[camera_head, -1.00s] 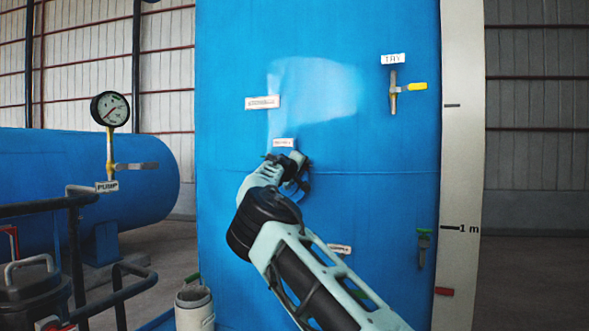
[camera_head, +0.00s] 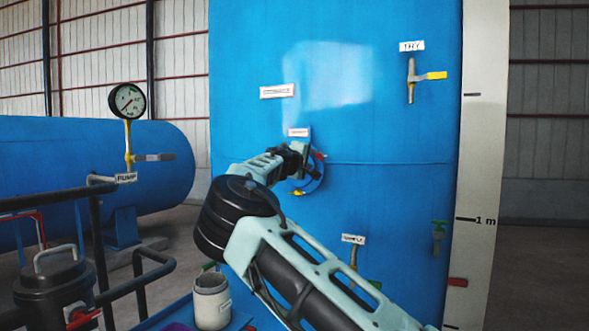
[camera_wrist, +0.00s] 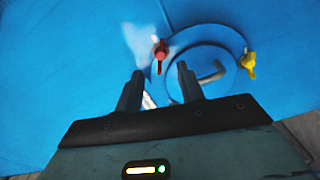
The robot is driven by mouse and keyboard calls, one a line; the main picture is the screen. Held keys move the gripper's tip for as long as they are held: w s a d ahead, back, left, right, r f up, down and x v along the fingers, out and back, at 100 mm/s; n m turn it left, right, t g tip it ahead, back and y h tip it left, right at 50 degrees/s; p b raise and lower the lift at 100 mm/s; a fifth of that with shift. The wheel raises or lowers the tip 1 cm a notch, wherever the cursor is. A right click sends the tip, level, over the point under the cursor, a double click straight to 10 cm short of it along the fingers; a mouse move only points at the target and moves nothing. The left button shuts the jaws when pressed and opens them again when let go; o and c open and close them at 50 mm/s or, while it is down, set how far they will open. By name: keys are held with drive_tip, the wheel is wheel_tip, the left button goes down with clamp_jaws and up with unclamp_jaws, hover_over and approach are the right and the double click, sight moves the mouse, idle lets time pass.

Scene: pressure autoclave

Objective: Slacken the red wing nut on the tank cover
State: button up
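The tank cover (camera_wrist: 182,62) is a round blue hatch with a bent grey handle on the blue tank. The red wing nut (camera_wrist: 160,52) sits on the cover's rim in the wrist view, just beyond and between my gripper's fingertips. It also shows small in the head view (camera_head: 319,156), beside my gripper. A yellow wing nut (camera_wrist: 248,64) is on the rim to the right. My gripper (camera_wrist: 158,72) is open, its two dark fingers apart with nothing between them. In the head view, my gripper (camera_head: 301,153) hides part of the cover.
A labelled valve with a yellow handle (camera_head: 436,75) is at upper right on the tank. A green-handled valve (camera_head: 438,238) is lower right. A pressure gauge (camera_head: 127,101), black railing (camera_head: 96,235), lidded pot (camera_head: 55,282) and grey cup (camera_head: 211,300) stand left.

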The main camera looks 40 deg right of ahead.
drive_tip(key=b+v, duration=0.3)
drive_tip(key=v, duration=0.7)
idle(0.3)
